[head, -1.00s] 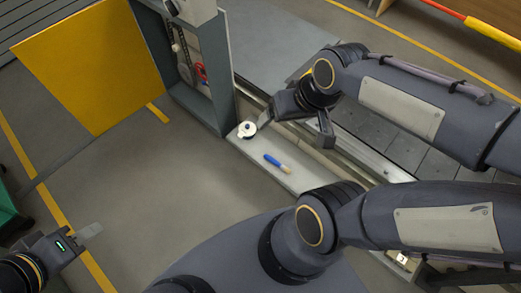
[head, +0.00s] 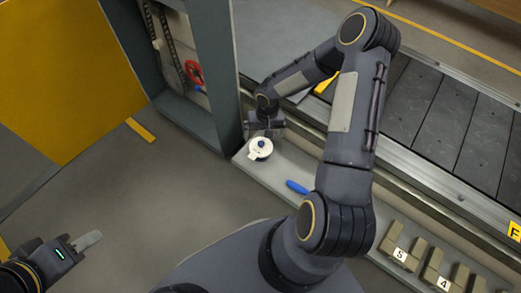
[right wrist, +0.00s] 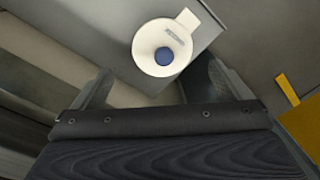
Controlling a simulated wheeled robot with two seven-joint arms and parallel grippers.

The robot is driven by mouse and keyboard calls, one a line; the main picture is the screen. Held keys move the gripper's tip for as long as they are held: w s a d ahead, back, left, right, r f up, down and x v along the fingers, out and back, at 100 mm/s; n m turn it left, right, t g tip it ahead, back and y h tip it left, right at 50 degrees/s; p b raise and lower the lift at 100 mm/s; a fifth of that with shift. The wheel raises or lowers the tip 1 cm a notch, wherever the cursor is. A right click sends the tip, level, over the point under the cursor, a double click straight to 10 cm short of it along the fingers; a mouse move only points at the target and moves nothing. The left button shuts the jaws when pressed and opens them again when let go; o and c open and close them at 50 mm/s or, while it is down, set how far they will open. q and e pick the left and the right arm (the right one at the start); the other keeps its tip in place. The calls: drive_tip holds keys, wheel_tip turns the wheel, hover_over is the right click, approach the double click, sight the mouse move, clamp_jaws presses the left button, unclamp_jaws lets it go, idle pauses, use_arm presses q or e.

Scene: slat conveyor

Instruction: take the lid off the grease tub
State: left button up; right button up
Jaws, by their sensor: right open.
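The white grease tub (head: 254,155) stands at the far left end of a pale shelf. Its round white lid (right wrist: 146,44) has a blue knob (right wrist: 164,56) in the middle, and a pale tab sticks out at one side. My right gripper (head: 266,126) is right by the tub, on its far side in the head view. In the right wrist view its fingers (right wrist: 160,86) are open and apart, with the tub beyond them and nothing between them. My left gripper (head: 80,245) is far off at the lower left, and its finger gap is not clear.
The shelf (head: 270,175) also holds a blue-handled tool (head: 297,187), partly hidden by my right arm, and several numbered blocks (head: 400,248). A grey cabinet post (head: 212,75) rises close to the tub's left. The slat conveyor (head: 445,115) runs behind. Open floor lies in front.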

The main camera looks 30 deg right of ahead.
sight(262, 143)
drive_tip(key=f+b, duration=0.1)
drive_tip(key=f, duration=0.2)
drive_tip(key=f+b, duration=0.1)
drive_tip(key=f, duration=0.1)
drive_tip(key=shift+w+a+f+b, duration=0.2)
drive_tip(key=shift+f+b, duration=0.1)
drive_tip(key=shift+f, duration=0.1)
drive_tip(key=shift+s, duration=0.1)
drive_tip(key=c, duration=1.5)
